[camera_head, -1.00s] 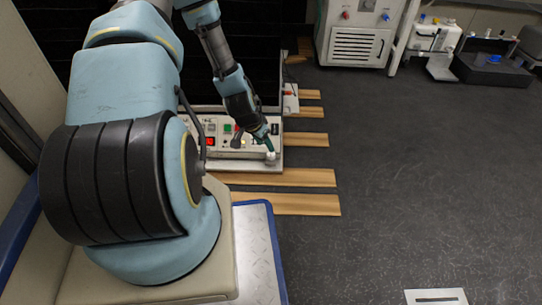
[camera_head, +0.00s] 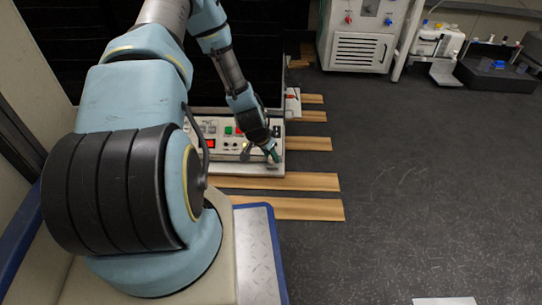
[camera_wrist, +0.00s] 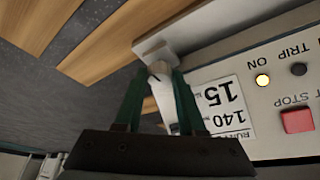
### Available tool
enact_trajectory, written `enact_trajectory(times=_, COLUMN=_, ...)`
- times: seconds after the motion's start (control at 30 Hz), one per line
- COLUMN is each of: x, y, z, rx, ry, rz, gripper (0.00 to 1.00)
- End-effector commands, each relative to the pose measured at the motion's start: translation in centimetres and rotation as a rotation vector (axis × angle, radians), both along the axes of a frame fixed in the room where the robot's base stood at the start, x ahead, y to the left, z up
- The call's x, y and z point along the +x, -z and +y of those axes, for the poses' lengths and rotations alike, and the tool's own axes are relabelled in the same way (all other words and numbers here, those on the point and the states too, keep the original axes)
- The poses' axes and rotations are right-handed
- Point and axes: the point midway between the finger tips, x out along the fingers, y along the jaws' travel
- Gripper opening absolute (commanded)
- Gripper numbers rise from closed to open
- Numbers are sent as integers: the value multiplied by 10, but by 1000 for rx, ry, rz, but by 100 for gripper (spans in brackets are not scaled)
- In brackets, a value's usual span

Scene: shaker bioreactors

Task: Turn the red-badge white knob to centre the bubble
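My gripper (camera_wrist: 162,75) has two dark green fingers pointing at the low front edge of the white instrument. It also shows in the head view (camera_head: 275,157), at the instrument's front right corner. In the wrist view a small white, rounded piece (camera_wrist: 160,93), probably the knob, lies between the fingers near their tips. The fingers stand on both sides of it; whether they press on it is unclear. A pale block (camera_wrist: 155,48) sits just beyond the fingertips. I can make out neither a red badge nor the bubble.
The control panel (camera_wrist: 275,92) has a lit TRIP ON lamp (camera_wrist: 262,80), a red stop button (camera_wrist: 297,121) and a 15/140 label (camera_wrist: 225,107), close to the right finger. Wooden slats (camera_head: 285,181) lie on the floor.

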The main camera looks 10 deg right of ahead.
Motion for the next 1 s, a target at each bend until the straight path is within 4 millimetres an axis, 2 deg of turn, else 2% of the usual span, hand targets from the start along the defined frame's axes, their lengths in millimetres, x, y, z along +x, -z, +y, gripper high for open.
enact_trajectory(times=0.03, x=0, y=0, z=0, rx=0, ry=0, rz=0, gripper=26)
enact_trajectory(times=0.27, x=0, y=0, z=0, rx=0, ry=0, rz=0, gripper=0)
enact_trajectory(times=0.67, x=-1, y=-1, z=0, rx=1, ry=-22, rz=0, gripper=0)
enact_trajectory(times=1.0, x=-3, y=-5, z=-2, rx=3, ry=-214, rz=1, gripper=0)
